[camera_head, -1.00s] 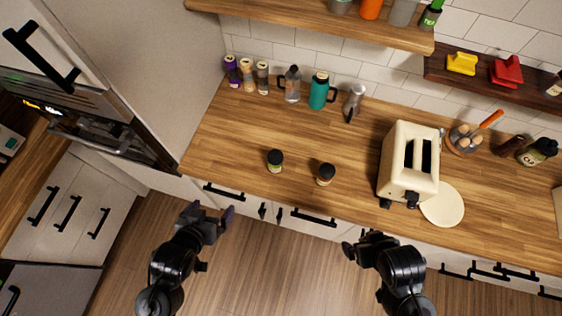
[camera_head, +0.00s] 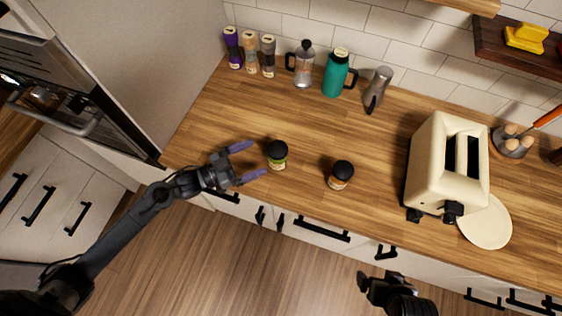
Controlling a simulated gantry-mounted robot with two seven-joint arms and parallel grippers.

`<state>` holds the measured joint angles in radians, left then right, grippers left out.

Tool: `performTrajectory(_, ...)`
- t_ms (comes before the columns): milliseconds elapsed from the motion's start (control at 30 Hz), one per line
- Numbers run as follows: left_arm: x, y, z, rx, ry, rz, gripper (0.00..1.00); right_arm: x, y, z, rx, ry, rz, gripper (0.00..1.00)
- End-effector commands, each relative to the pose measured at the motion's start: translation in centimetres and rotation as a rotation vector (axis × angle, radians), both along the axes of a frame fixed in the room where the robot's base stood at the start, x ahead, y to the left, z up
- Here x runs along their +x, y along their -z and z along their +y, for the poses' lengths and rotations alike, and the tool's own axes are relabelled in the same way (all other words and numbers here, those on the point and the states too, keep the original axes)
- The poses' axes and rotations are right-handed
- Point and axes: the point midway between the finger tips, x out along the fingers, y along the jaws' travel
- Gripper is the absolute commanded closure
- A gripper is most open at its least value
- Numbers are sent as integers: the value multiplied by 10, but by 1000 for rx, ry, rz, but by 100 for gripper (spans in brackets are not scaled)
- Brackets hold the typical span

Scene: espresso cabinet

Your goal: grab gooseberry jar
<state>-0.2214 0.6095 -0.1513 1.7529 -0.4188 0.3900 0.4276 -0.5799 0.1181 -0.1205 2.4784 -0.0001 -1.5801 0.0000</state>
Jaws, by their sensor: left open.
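Two small dark-lidded jars stand upright on the wooden counter. The left jar (camera_head: 278,160) has green on its side and fits the gooseberry jar, though I cannot read its label. The right jar (camera_head: 341,178) has an orange-brown label. My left gripper (camera_head: 252,160) is open and empty over the front of the counter, just left of the green jar. Its two purple-grey fingers point toward that jar, with a small gap between. My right gripper (camera_head: 377,282) is low in the picture, in front of the drawers and away from both jars; its jaws are unclear.
A cream toaster (camera_head: 431,165) and a round pale board (camera_head: 490,225) are at the right. Spice jars (camera_head: 250,52), a French press (camera_head: 303,68), a teal flask (camera_head: 336,75) and a metal pot (camera_head: 378,88) line the back. The counter around the two jars is clear.

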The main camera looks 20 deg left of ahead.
Motion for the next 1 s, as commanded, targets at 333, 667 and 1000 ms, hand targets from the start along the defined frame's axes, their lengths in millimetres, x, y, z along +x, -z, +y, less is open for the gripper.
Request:
performTrajectory(333,33,-2,-31,-2,-1,-6,5,0,-3,0,0,0,-3,6)
performTrajectory(667,48,-3,-47,-2,-1,-5,5,0,-6,-1,-2,-1,-2,6)
performTrajectory(1000,73,-2,-73,-2,-1,-5,5,0,-10,-1,-3,-2,-3,6)
